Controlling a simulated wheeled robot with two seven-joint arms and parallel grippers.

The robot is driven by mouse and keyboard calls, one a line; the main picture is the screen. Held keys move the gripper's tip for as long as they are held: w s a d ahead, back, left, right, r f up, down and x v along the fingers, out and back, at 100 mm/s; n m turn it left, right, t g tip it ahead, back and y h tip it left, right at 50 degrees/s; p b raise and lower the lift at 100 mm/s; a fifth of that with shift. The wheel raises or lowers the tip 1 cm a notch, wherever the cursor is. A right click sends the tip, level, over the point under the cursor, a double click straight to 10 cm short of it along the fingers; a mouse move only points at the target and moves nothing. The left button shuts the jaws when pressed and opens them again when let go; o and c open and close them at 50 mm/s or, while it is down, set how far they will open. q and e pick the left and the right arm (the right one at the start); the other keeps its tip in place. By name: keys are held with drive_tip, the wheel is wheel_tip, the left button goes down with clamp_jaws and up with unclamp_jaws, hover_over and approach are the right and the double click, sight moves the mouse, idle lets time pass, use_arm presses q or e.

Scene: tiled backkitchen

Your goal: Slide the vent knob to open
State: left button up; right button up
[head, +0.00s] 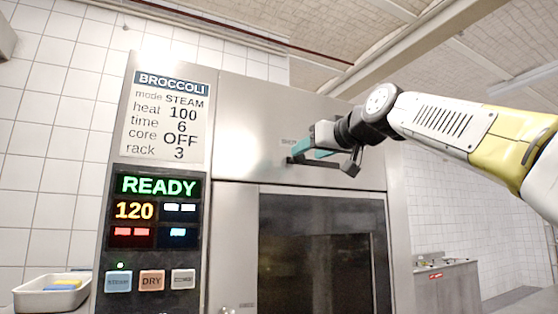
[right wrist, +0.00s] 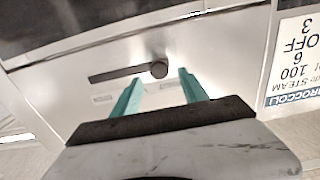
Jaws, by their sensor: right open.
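The vent knob (right wrist: 159,69) is a small dark round knob at one end of a dark straight slot (right wrist: 115,74) on the oven's steel upper front. In the right wrist view, which is upside down, the slot runs left from the knob. My right gripper (right wrist: 160,84) is open, with a teal finger on either side of the knob and nothing held. Whether the fingers touch it I cannot tell. In the head view my right gripper (head: 318,154) is in front of the slot and hides part of it. My left gripper is not in view.
The oven's control panel (head: 156,210) reads READY, with a BROCCOLI card (head: 166,120) above it. The dark glass door (head: 320,250) is below the slot. A white tray (head: 40,297) stands at lower left. A steel counter (head: 447,285) is at right.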

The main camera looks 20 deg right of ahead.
sight(301, 156)
drive_tip(key=shift+w+a, duration=0.1)
drive_tip(key=shift+w, duration=1.65)
drive_tip(key=shift+c, duration=0.2)
clamp_jaws()
